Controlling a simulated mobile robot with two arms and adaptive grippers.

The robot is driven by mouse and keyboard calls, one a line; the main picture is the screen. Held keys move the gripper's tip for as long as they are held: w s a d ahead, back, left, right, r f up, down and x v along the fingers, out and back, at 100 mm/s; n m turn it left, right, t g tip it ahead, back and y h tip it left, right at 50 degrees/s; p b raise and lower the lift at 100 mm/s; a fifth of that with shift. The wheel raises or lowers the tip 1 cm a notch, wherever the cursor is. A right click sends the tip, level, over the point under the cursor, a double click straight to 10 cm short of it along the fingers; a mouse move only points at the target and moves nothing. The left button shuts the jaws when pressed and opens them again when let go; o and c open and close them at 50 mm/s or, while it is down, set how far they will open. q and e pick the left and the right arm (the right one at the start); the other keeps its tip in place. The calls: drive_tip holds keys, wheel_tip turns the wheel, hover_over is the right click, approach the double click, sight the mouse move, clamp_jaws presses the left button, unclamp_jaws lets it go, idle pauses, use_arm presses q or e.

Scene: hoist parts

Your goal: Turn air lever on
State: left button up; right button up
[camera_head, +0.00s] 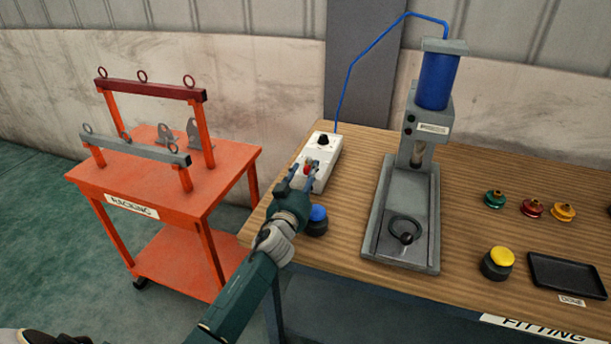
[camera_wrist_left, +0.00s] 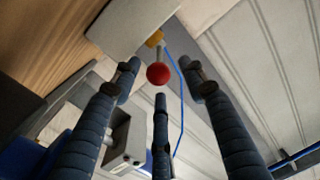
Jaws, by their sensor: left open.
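The air lever has a red ball knob (camera_wrist_left: 158,74) on a thin metal stem with a brass-coloured base. It is mounted on a white control box (camera_head: 325,150), which stands at the table's left back edge. In the head view the red knob (camera_head: 308,168) shows just at my left gripper (camera_head: 303,173), partly covered by its fingers. In the wrist view my left gripper (camera_wrist_left: 160,84) is open, its three dark fingers spread around the knob. I see no clear contact between the fingers and the knob.
A blue button (camera_head: 318,213) sits close beside my left gripper. A press (camera_head: 407,205) with a blue cylinder stands to the right, joined to the box by a blue hose (camera_head: 365,52). An orange racking cart (camera_head: 235,165) stands at the left.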

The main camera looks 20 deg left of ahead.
use_arm(q)
drive_tip(key=shift+s+d+f, duration=0.1)
drive_tip(key=shift+s+f, duration=0.05)
drive_tip(key=shift+s, duration=0.4)
drive_tip(key=s+d, duration=0.2)
drive_tip(key=s, duration=0.8)
drive_tip(key=shift+s+r, duration=0.2)
drive_tip(key=shift+s, duration=0.2)
